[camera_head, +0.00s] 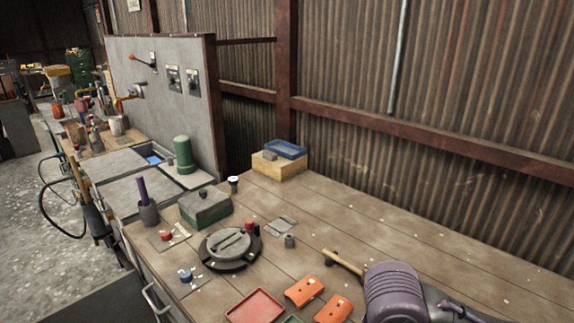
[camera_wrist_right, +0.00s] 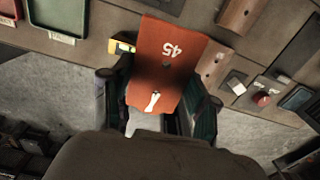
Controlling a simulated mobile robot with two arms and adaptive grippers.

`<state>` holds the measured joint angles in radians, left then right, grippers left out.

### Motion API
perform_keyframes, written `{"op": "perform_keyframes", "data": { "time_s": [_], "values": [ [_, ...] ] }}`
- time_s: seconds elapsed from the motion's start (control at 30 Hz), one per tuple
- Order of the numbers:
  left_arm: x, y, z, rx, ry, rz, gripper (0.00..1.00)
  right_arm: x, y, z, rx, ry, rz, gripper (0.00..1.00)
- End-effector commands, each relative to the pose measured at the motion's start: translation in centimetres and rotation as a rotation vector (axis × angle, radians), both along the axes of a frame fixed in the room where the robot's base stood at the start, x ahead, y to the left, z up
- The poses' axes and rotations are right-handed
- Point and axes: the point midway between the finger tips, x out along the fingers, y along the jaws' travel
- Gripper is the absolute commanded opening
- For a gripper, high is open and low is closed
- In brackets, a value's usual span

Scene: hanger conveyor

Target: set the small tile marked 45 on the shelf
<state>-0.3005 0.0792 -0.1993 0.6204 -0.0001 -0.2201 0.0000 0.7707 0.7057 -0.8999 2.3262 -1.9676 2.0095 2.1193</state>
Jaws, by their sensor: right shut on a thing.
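The orange tile marked 45 (camera_wrist_right: 170,60) is in the right wrist view, its white number upside down in the picture. My right gripper (camera_wrist_right: 158,92) is shut on the tile, with a dark finger on each side of its lower part. A small white mark shows near the tile's lower end. The tile covers part of the bench edge behind it. In the head view neither gripper can be made out. I cannot tell which surface is the shelf.
In the head view two orange tiles (camera_head: 304,291) lie on the bench beside a red tray (camera_head: 256,307). A round dark fixture (camera_head: 228,247), a green box (camera_head: 205,207) and a wooden block with a blue tray (camera_head: 286,149) stand farther back. The right rear bench is mostly clear.

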Motion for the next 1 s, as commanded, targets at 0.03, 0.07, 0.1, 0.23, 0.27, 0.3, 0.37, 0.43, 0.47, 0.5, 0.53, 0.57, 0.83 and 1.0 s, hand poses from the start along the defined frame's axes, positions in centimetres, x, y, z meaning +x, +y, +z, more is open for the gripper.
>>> {"op": "perform_keyframes", "data": {
  "time_s": [0.03,0.07,0.1,0.23,0.27,0.3,0.37,0.43,0.47,0.5,0.53,0.57,0.83,1.0],
  "values": [
    [0.0,0.0,0.0,0.0,0.0,0.0,0.37,0.1,-0.1,0.0,-0.001,-0.001,0.043,0.22],
    [0.0,0.0,0.0,0.0,0.0,0.0,0.37,0.1,-0.1,0.0,-0.001,-0.001,0.082,0.22],
    [0.0,0.0,-0.1,0.0,0.0,0.0,0.37,0.2,-0.2,0.0,-0.001,-0.001,0.144,0.22],
    [0.0,0.0,-0.1,0.0,-0.001,0.0,0.37,0.4,-0.4,-0.1,-0.003,0.0,0.414,0.22],
    [0.0,0.0,-0.2,0.0,-0.001,0.0,0.37,0.5,-0.5,-0.1,-0.003,0.0,0.486,0.22],
    [0.0,0.0,-0.2,0.0,-0.001,0.0,0.37,0.6,-0.6,-0.1,-0.003,0.0,0.582,0.22],
    [0.0,0.0,-0.2,0.0,-0.001,0.0,0.37,0.7,-0.7,-0.1,-0.004,0.0,0.725,0.22],
    [0.0,0.0,-0.3,0.0,-0.001,0.0,0.37,0.8,-0.8,-0.1,-0.003,0.001,0.893,0.22],
    [0.0,0.0,-0.3,0.0,-0.001,0.0,0.37,0.9,-0.9,-0.1,-0.003,0.001,0.964,0.22],
    [0.0,0.0,-0.3,0.0,-0.001,0.0,0.37,1.0,-0.9,-0.1,-0.002,0.002,1.06,0.22],
    [0.0,0.0,-0.3,0.0,-0.001,0.0,0.37,1.0,-1.0,-0.1,-0.002,0.002,1.132,0.22],
    [0.0,0.0,-0.4,0.0,-0.001,-0.001,0.37,1.1,-1.1,-0.1,-0.002,0.003,1.204,0.22],
    [0.1,0.0,-0.5,0.0,-0.001,-0.001,0.37,1.6,-1.6,-0.1,-0.002,0.005,1.85,0.22],
    [0.1,0.0,-0.6,0.0,-0.001,-0.001,0.37,1.9,-2.0,-0.1,-0.001,0.006,2.256,0.22]
  ]
}}
